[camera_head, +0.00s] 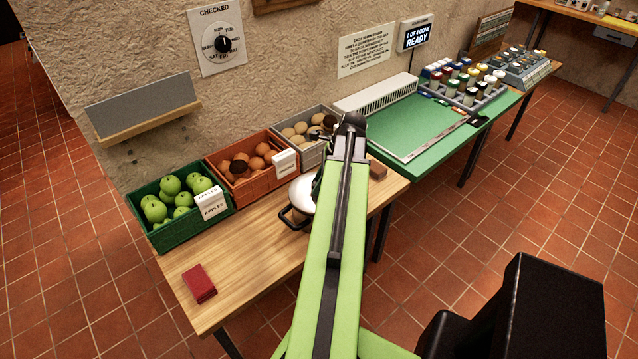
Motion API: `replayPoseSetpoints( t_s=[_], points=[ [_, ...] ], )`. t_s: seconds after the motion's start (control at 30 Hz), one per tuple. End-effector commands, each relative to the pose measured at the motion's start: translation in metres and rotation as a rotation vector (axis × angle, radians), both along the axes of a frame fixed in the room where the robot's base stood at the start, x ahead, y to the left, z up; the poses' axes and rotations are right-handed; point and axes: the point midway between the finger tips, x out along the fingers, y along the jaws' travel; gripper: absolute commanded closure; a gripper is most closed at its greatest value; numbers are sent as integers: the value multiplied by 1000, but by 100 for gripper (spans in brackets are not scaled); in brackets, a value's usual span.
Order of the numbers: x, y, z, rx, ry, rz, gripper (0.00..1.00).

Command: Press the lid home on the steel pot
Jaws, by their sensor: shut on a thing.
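The steel pot (291,222) stands on the wooden table, just left of my green arm. Its dark left handle shows, and its right part is hidden behind my arm. A pale round surface (302,194) shows on top of the pot, which looks like the lid. I cannot tell whether it sits level or fully down. My arm reaches up across the middle of the picture and bends at a dark joint near the grey crate. My gripper is hidden behind the arm, so its jaws and any contact with the lid do not show.
Crates of green apples (176,204), brown-orange produce (246,167) and potatoes (302,131) line the wall behind the pot. A dark red block (199,283) lies on the table's front left. A brown block (377,170) lies right of my arm. Bare wood (240,262) lies left of the pot.

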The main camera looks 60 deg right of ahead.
Motion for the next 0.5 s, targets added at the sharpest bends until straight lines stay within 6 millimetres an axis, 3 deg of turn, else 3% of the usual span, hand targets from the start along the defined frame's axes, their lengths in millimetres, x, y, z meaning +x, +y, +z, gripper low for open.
replayPoseSetpoints(
  t_s=[0.5],
  points=[
    [-1, 0, -6, 0, 0, -1, 96]
  ],
)
